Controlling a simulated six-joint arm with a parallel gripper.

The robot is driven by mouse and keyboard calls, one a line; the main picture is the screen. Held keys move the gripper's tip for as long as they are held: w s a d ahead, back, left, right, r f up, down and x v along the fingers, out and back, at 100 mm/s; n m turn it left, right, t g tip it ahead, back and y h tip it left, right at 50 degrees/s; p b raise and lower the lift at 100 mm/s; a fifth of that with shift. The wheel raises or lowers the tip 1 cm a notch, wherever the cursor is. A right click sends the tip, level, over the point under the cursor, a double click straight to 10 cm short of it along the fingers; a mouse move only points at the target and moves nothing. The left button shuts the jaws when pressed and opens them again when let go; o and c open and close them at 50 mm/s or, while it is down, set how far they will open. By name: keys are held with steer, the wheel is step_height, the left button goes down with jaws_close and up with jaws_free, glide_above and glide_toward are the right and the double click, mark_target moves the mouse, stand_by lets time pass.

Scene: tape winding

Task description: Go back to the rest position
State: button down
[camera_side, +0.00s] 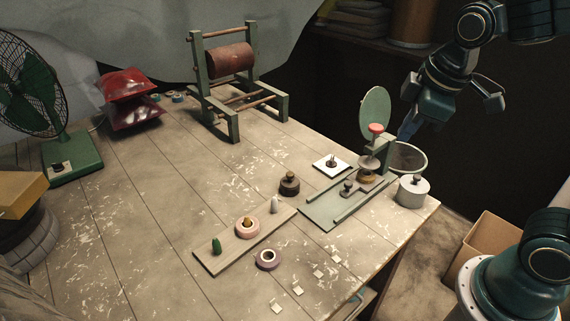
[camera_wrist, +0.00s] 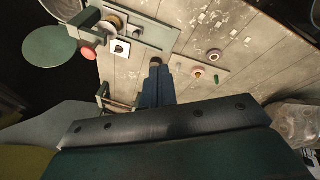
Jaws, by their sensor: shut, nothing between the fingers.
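My gripper (camera_side: 408,128) is in the air at the upper right of the side view, above the far right edge of the table. It is close behind the green disc of the winding stand. In the wrist view its blue fingers (camera_wrist: 155,82) are together with nothing held. The winding stand (camera_side: 385,150) has a round green disc (camera_side: 375,110), a red knob (camera_side: 376,128) and a green base plate (camera_side: 325,211). The disc also shows in the wrist view (camera_wrist: 50,46).
A wooden strip (camera_side: 225,251) holds a pink tape roll (camera_side: 247,228) and small pegs. A purple roll (camera_side: 268,259) lies beside it. A dark knobbed weight (camera_side: 289,184), a grey one (camera_side: 412,191) and a bin (camera_side: 408,158) are near the stand. A drum rack (camera_side: 235,117) stands at the back.

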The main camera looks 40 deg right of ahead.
steer(key=s+r+m+t, duration=0.1)
steer(key=s+m, duration=0.5)
steer(key=s, duration=0.3)
steer(key=shift+s+a+r+m+t+y, duration=0.3)
steer(key=shift+s+a+r+t+y, duration=0.05)
steer(key=shift+a+r+t+y, duration=0.1)
